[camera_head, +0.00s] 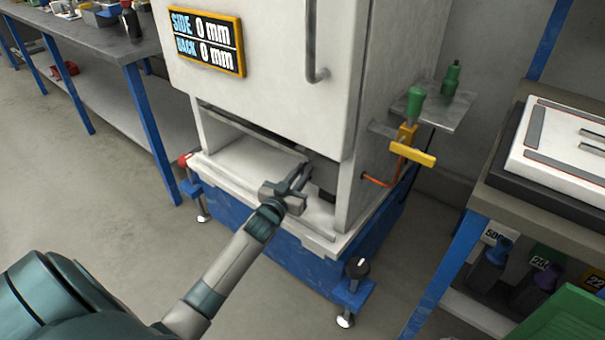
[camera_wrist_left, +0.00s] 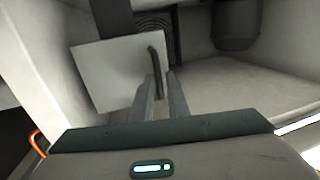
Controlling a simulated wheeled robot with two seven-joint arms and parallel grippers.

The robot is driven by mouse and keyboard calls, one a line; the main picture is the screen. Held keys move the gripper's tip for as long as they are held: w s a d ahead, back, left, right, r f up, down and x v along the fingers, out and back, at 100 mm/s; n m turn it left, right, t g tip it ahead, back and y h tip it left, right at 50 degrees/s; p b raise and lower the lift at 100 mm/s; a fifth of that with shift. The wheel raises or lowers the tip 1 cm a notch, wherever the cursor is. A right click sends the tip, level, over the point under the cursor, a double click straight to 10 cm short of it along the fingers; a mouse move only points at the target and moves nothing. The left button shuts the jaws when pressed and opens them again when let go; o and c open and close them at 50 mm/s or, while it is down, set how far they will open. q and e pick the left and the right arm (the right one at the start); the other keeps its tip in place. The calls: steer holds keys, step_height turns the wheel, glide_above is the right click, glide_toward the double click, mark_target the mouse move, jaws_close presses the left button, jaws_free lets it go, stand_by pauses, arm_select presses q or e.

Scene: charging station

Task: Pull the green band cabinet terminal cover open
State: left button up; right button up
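The white cabinet (camera_head: 258,82) stands mid-view with a door handle (camera_head: 312,45) and a sign reading SIDE 0 mm, BACK 0 mm. I see no green band on it. My left gripper (camera_head: 301,176) reaches into the low opening under the door. In the left wrist view, a pale square cover (camera_wrist_left: 100,75) with a dark upright handle (camera_wrist_left: 156,62) is ahead, taken to be the terminal cover. The left gripper (camera_wrist_left: 161,78) is open narrowly, with its fingers on either side of the handle's lower part. Contact is unclear. My right gripper is out of view.
A green-topped yellow clamp (camera_head: 408,125) and a small shelf (camera_head: 437,103) stick out at the cabinet's right side. A workbench (camera_head: 100,42) stands at left, a loaded rack (camera_head: 470,185) at right. The floor (camera_head: 90,200) at left is clear.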

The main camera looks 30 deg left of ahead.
arm_select(q)
jaws_close()
stand_by(1.5)
